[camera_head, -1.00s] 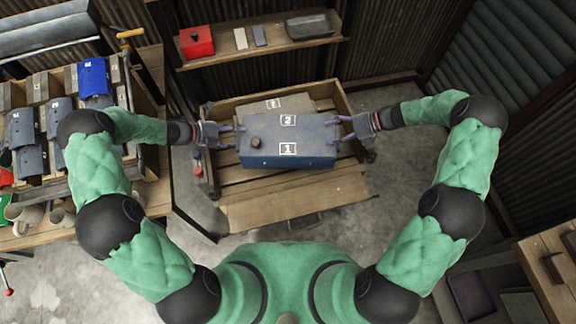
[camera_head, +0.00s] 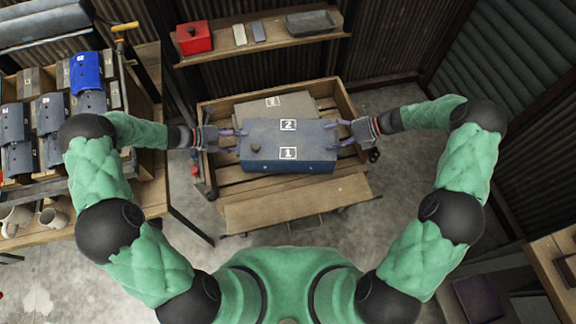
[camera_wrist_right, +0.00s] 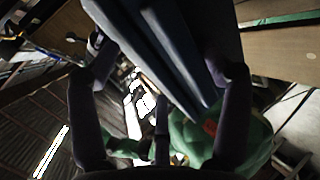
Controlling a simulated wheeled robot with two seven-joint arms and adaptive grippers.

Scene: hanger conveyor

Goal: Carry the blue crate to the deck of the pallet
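The blue crate (camera_head: 315,155) is a box with white number labels and a dark knob on it. It hangs or rests over the near part of the pallet (camera_head: 345,100), a slatted wooden deck with raised sides. Its underside is hidden, so I cannot tell whether it touches the deck. My left gripper (camera_head: 238,140) is on its left end and my right gripper (camera_head: 338,135) on its right end, fingers spread a little across each end. In the right wrist view, the dark blue crate (camera_wrist_right: 165,50) lies between the right fingers (camera_wrist_right: 165,75).
A grey labelled box (camera_head: 262,106) lies on the pallet behind the crate. A wooden board (camera_head: 295,203) spans the front. A wall shelf (camera_head: 350,42) holds a red box (camera_head: 194,38). A table (camera_head: 150,205) with a rack and mugs stands left. A bench stands right.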

